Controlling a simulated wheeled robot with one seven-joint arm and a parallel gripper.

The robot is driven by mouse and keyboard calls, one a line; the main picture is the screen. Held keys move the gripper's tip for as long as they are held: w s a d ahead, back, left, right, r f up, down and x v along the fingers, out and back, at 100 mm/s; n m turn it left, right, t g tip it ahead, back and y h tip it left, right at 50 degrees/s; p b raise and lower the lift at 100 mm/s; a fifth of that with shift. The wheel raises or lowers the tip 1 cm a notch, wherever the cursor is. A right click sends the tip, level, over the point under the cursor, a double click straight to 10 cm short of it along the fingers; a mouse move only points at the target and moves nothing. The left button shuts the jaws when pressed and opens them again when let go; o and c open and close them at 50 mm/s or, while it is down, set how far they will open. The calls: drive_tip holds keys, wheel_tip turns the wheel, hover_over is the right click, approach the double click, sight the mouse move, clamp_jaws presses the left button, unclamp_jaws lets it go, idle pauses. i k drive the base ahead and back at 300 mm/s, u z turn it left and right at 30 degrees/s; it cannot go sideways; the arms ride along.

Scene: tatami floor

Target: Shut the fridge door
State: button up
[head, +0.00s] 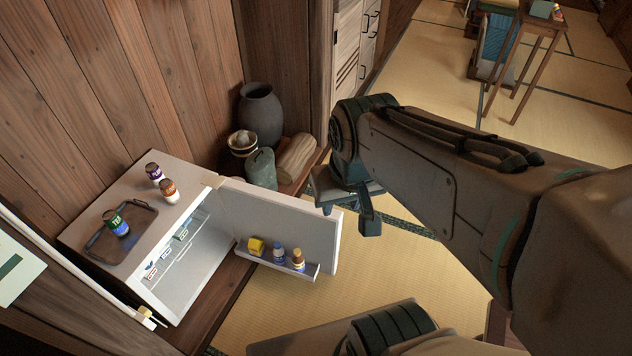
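The small white fridge (176,216) stands low at the left against the wooden wall. Its door (285,222) is wide open, swung out to the right, with the lit inside of the fridge showing. The door's shelf holds a yellow item (256,246), a blue bottle (278,254) and a brown-capped bottle (298,260). My gripper (348,217) is open and empty, with its fingers apart and pointing down. It is by the door's upper free corner, and one finger overlaps that corner in the picture. I cannot tell whether they touch.
A tray (104,252) with a green-topped jar (116,223) and two more jars are on the fridge top. A dark vase (261,115), a green canister (261,168) and a log (296,158) stand behind the door. Tatami floor (275,300) is clear in front.

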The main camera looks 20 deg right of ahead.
sight(270, 216)
drive_tip(key=z, duration=1.65)
drive_tip(key=i, duration=3.2)
drive_tip(key=u, duration=4.3)
